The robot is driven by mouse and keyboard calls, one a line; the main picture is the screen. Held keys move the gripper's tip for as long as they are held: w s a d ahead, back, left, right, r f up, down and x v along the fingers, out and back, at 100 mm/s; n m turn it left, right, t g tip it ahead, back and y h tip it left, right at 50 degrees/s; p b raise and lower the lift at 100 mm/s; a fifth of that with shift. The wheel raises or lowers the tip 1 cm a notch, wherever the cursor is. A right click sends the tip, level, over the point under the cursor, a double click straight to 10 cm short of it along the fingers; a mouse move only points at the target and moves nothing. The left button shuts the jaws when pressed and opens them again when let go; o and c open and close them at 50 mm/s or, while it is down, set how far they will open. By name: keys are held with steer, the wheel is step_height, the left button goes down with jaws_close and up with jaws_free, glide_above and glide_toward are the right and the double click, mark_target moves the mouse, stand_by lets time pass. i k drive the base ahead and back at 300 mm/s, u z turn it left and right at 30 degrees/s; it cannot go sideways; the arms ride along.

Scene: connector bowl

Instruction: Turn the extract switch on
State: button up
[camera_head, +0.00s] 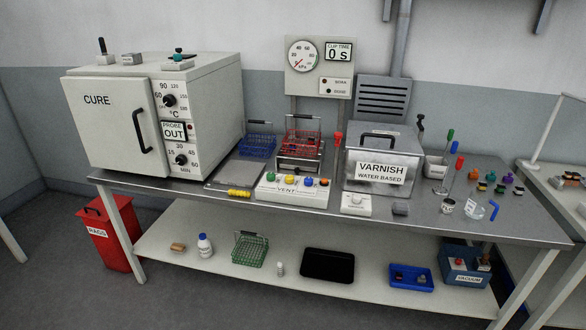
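No label reading "extract" can be made out, so I cannot tell which control is the extract switch. A black-handled lever (102,46) stands on a small base on top of the CURE oven. Another black upright handle (421,127) stands behind the varnish tank's right side. My gripper is not in view.
The CURE oven (112,128) fills the bench's left. A gauge panel (318,68) stands behind blue and red wire baskets. The VARNISH tank (382,171) is right of centre; a grey louvred duct (382,97) rises behind it. Small connectors and tools crowd the right. Floor (60,265) shows at front left.

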mark_target(309, 181)
steer(key=z, duration=0.05)
steer(key=i, duration=1.3)
steer(key=z, duration=0.55)
steer(key=i, duration=1.45)
steer(key=z, duration=0.35)
